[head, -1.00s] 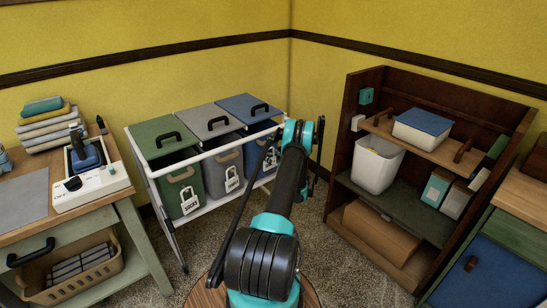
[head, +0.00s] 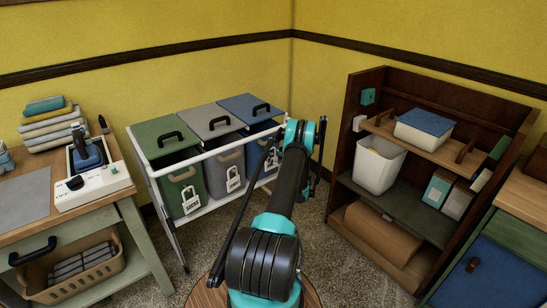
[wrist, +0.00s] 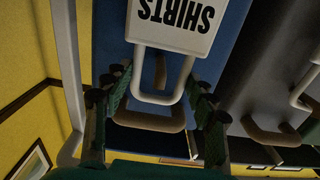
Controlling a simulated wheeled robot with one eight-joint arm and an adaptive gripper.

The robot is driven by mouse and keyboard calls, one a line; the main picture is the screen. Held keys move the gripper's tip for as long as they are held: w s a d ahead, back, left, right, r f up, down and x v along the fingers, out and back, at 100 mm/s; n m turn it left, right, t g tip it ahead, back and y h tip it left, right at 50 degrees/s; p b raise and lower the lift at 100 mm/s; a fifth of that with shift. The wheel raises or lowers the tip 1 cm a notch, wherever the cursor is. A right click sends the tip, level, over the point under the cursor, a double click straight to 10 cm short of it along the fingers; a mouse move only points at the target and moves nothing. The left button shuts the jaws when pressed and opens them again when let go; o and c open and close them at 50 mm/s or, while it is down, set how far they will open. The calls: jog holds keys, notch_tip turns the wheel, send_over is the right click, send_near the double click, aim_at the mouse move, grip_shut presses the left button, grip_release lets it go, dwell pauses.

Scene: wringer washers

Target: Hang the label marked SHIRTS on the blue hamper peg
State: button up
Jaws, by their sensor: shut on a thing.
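The SHIRTS label (wrist: 172,22) is white with black letters and shows upside down in the wrist view. Its white loop (wrist: 152,98) lies between the fingers of my gripper (wrist: 160,95), which is shut on it. The label is in front of the blue hamper (wrist: 235,65), which is the right one of three in the head view (head: 253,150). A tan peg (wrist: 160,72) shows inside the loop's outline; I cannot tell whether the loop is around it or only in front. The hamper's tan handle shows just below the loop.
A white rail frame (head: 160,225) holds the hampers. The green hamper carries a SOCKS label (head: 191,200), and the grey hamper carries another label (head: 233,178). A dark wooden shelf (head: 345,150) stands to the right, a work table (head: 125,205) to the left. Bare floor lies between.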

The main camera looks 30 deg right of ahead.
jog(key=o, duration=1.5)
jog(key=shift+c, duration=0.2)
